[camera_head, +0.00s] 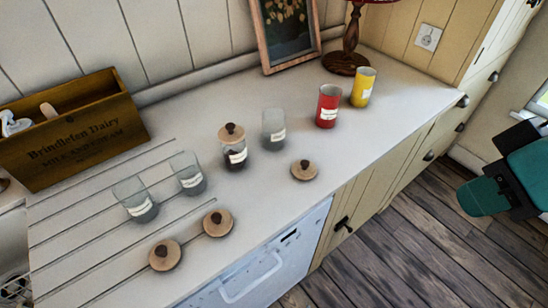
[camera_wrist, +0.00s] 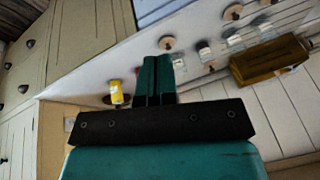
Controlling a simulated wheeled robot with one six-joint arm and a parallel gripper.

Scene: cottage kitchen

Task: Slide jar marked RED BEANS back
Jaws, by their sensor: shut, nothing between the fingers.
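Several small labelled jars stand on the white counter in the head view, but the labels are too small to read, so I cannot tell which says RED BEANS. One glass jar with dark contents and a wooden lid (camera_head: 234,158) stands mid-counter. An uncovered clear jar (camera_head: 274,128) is right of it, and two more clear jars (camera_head: 140,205) (camera_head: 187,178) are at left. A red canister (camera_head: 328,106) and a yellow canister (camera_head: 363,87) stand farther right. My gripper (camera_wrist: 158,62) is shut and empty in the wrist view, in front of the counter and away from the jars.
Loose wooden lids (camera_head: 304,170) (camera_head: 218,222) (camera_head: 165,255) lie near the front edge. A wooden box (camera_head: 72,128) stands at back left. A picture frame (camera_head: 285,35) and lamp base (camera_head: 346,62) stand at the back. The counter's right end (camera_head: 405,95) is clear.

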